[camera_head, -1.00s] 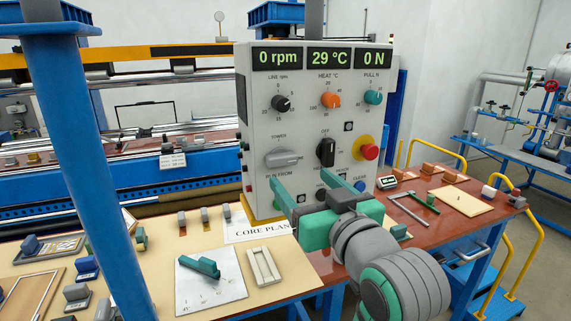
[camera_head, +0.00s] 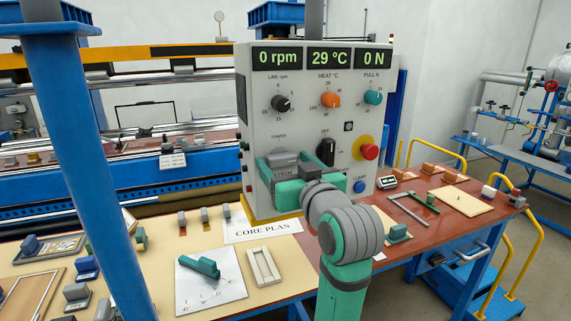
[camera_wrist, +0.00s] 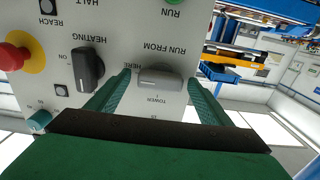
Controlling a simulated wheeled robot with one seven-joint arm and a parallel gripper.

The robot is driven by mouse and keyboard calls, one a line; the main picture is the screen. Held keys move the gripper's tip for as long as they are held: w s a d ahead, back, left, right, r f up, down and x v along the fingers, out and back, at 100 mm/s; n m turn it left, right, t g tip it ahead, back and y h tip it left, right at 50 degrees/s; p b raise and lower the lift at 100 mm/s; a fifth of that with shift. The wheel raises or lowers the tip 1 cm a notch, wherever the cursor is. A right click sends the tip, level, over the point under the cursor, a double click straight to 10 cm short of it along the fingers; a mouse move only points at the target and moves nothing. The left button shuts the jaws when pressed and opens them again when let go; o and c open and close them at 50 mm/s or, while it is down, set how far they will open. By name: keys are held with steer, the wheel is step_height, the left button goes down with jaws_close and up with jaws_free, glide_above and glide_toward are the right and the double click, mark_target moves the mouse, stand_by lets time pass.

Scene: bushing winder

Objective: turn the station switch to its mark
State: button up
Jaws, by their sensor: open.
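The grey switch (camera_head: 283,157), marked RUN FROM, is on the lower left of the panel face. I take it as the station switch. In the wrist view, which is upside down, its grey handle (camera_wrist: 160,78) lies about level between the words HERE and TOWER. My gripper (camera_head: 284,164) is open at the panel, with its green fingers on either side of the handle. In the wrist view my gripper (camera_wrist: 160,84) straddles the handle's two ends with small gaps. In the head view the fingers hide the handle's lower part and nearby labels.
The black heating switch (camera_head: 326,152) is close on the right, with the red stop button (camera_head: 369,152) beyond it and the blue button (camera_head: 360,187) below. The panel (camera_head: 315,120) stands on a table with loose parts and a CORE PLAN sheet (camera_head: 262,230).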

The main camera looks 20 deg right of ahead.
steer(key=c, duration=1)
steer(key=shift+c, duration=0.2)
steer(key=n, duration=0.4)
steer(key=shift+n, duration=0.4)
steer(key=n, duration=0.4)
steer(key=shift+n, duration=0.3)
steer(key=n, duration=0.5)
steer(key=shift+d, duration=0.1)
steer(key=shift+n, duration=1.7)
